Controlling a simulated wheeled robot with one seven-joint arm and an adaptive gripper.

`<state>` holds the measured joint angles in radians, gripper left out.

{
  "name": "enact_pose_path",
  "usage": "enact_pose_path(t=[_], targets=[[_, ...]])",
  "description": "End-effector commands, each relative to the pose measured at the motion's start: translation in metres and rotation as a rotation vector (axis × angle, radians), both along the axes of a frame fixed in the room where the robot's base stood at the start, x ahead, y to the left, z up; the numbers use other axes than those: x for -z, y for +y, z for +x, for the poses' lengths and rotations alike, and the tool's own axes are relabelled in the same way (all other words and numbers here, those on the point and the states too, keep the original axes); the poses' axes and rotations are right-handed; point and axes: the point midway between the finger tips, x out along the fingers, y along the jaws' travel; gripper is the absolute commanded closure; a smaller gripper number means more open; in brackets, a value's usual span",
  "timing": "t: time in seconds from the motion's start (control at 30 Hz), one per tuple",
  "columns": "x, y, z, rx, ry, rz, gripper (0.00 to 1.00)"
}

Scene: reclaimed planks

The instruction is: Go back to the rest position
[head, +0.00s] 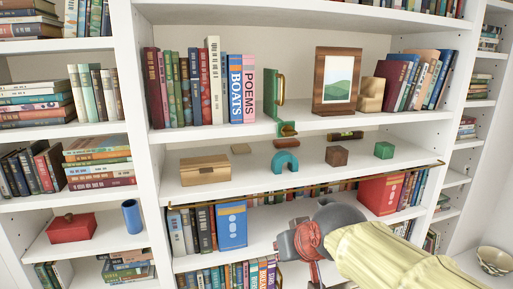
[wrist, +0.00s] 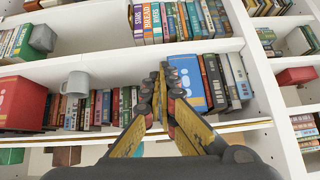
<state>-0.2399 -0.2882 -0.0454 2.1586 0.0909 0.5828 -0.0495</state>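My gripper (wrist: 163,72) shows in the wrist view with its two yellow and dark fingers brought together at the tips. Nothing shows between them. The fingertips appear in front of the lower shelf, near the blue book (wrist: 186,80), with no clear contact. In the head view my gripper (head: 308,243) is at lower centre right, in front of the lower shelves. My arm comes in from the lower right and hides part of those shelves.
A white bookcase fills the view. A brass rail (head: 330,180) runs along one shelf edge. A wooden box (head: 205,170), blue arch (head: 285,162) and green cube (head: 384,150) stand on the middle shelf. A grey mug (wrist: 76,83) is near my gripper in the wrist view.

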Motion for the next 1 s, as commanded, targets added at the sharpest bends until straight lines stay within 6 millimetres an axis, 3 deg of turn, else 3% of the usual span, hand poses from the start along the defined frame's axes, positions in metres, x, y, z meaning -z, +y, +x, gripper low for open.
enact_pose_path(t=[0.03,0.3,0.4,0.5,0.67,1.0], targets=[[0.035,-0.013,-0.023,0.014,0.049,-0.015,1.00],[0.168,-0.078,-0.140,0.107,0.266,-0.085,1.00],[0.210,-0.096,-0.174,0.142,0.304,-0.098,1.00],[0.244,-0.110,-0.196,0.174,0.304,-0.103,1.00],[0.269,-0.123,-0.209,0.219,0.261,-0.093,1.00],[0.274,-0.130,-0.209,0.247,0.236,-0.086,1.00]])
